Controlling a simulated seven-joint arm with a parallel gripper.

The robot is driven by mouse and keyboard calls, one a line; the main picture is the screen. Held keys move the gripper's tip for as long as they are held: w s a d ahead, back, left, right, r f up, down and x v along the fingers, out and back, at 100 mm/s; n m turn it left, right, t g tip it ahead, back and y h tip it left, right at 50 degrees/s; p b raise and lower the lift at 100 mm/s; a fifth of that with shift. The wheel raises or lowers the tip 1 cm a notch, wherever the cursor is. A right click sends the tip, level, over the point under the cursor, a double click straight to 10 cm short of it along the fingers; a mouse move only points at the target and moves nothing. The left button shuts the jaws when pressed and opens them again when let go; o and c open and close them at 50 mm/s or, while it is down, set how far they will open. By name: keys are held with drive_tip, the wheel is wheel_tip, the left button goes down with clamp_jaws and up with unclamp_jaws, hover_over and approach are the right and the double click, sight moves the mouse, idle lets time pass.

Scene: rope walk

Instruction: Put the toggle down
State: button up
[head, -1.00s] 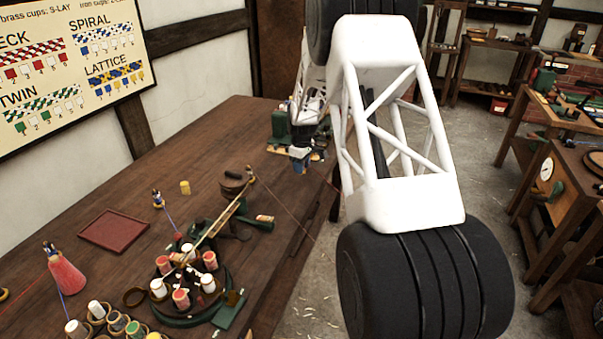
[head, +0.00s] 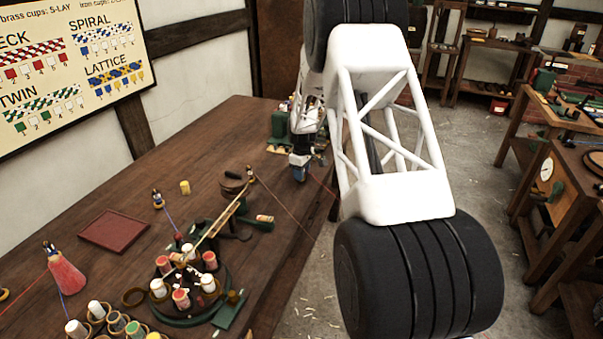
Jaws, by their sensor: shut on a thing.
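My gripper (head: 300,165) points down over the far right part of the wooden table, close to its right edge. It is small in the head view, and its fingers look shut. The toggle between the fingers is too small to make out clearly; a blue patch shows at the tip. I cannot tell whether it touches the table top. My white arm link blocks the view to the right of the gripper.
A green machine (head: 279,124) stands just behind my gripper. A round stand with several spools (head: 181,298), a dark red tray (head: 114,231) and a red cone (head: 66,272) are nearer. Thin strands cross the right edge. Bare table (head: 215,135) lies left of the gripper.

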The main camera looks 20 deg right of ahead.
drive_tip(key=shift+f, duration=0.15)
drive_tip(key=o, duration=0.9)
wheel_tip(320, 180, up, 12)
drive_tip(key=shift+r, duration=0.2)
idle(0.4)
idle(0.5)
